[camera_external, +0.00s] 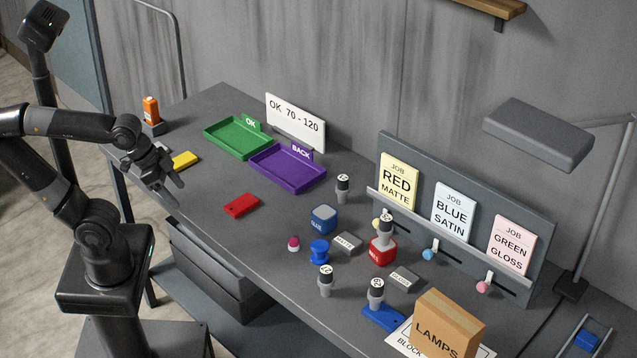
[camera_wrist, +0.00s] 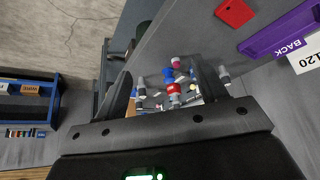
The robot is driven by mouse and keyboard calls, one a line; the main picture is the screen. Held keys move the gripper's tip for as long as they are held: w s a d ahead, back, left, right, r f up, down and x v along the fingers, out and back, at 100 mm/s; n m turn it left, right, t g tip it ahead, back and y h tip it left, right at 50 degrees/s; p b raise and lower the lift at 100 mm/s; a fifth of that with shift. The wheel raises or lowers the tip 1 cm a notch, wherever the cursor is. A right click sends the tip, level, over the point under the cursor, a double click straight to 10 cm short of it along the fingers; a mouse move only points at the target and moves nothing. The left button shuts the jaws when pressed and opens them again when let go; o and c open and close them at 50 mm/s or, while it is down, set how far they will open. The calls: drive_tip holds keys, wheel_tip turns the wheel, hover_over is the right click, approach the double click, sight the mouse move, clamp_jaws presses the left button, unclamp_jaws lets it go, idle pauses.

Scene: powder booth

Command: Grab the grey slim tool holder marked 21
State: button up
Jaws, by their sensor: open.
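Several slim grey holders with dark bodies and pale marked tops stand on the bench. One is behind the blue block (camera_external: 343,187), one on the red block (camera_external: 386,228), one at the front (camera_external: 326,282), and one on the blue plate (camera_external: 376,291). Their marks are too small to read, so I cannot tell which is 21. My gripper (camera_external: 172,183) is open and empty over the bench's left end, well away from them. In the wrist view, the open fingers (camera_wrist: 163,76) frame the distant cluster of small objects.
A green tray (camera_external: 212,139) and a purple tray (camera_external: 256,172) lie at the back. A red plate (camera_external: 241,205) lies in front of them. The blue block (camera_external: 323,219), red block (camera_external: 382,250), blue spool (camera_external: 319,251) and lamps box (camera_external: 446,325) crowd the right. A job board (camera_external: 545,240) stands behind.

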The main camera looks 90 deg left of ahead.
drive_tip(key=w+a+r, duration=0.2)
drive_tip(key=w, duration=0.4)
drive_tip(key=w+a+r, duration=0.1)
drive_tip(key=w+r, duration=0.1)
drive_tip(key=w, duration=0.4)
drive_tip(key=n+g, duration=0.1)
hover_over(345, 188)
drive_tip(key=s+a, duration=0.2)
drive_tip(key=s, duration=0.2)
wheel_tip(345, 188, down, 12)
drive_tip(key=x, duration=1)
drive_tip(key=shift+w+d+f, duration=0.1)
drive_tip(key=shift+w+d, duration=0.05)
drive_tip(key=shift+c, duration=0.5)
drive_tip(key=c, duration=1.2)
drive_tip(key=shift+c, duration=0.3)
